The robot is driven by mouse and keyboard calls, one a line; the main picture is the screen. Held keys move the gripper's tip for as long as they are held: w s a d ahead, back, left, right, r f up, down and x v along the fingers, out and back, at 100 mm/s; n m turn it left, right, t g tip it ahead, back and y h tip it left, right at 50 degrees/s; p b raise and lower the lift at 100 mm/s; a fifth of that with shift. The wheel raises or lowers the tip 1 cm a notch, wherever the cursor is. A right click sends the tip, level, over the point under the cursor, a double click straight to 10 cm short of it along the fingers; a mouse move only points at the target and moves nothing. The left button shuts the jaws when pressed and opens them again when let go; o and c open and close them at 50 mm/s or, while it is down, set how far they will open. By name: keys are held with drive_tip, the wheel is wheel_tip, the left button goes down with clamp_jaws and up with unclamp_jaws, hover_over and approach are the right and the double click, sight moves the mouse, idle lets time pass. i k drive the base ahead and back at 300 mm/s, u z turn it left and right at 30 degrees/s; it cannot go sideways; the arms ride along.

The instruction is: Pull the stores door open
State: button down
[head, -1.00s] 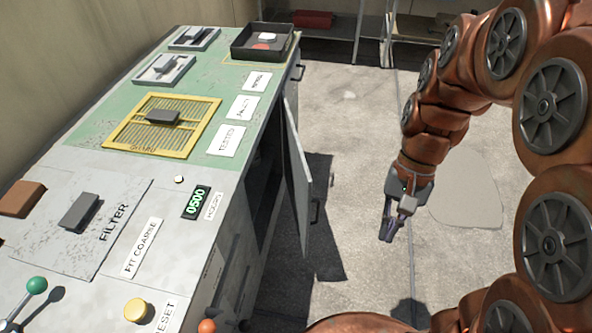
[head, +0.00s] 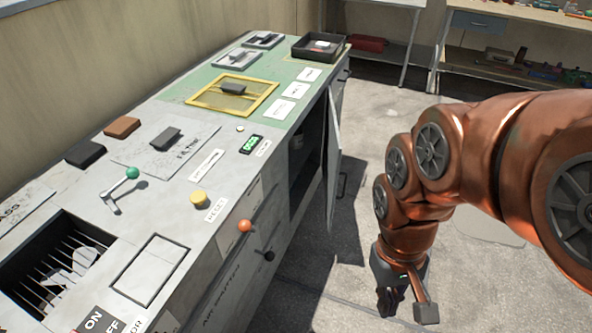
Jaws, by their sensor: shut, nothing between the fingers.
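The stores door (head: 333,165) is a pale grey panel on the front of the long console. It stands swung out from the cabinet front, and a dark interior (head: 308,150) shows beside it. A dark bar handle (head: 342,186) is on its outer face. My gripper (head: 388,308) is shut and empty at the lower right, over the concrete floor. It is apart from the door, to the right of and nearer than it. No label reading stores is legible on the door.
The console (head: 150,215) fills the left, with an orange knob (head: 244,226) and a dark knob (head: 268,255) jutting from its front. A workbench with shelves (head: 490,70) stands at the back right. Concrete floor (head: 375,120) lies clear between them.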

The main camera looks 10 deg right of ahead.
sight(335, 159)
drive_tip(key=u, duration=0.1)
drive_tip(key=k, duration=0.35)
drive_tip(key=u, duration=0.65)
drive_tip(key=i, duration=0.85)
drive_tip(key=u, duration=0.6)
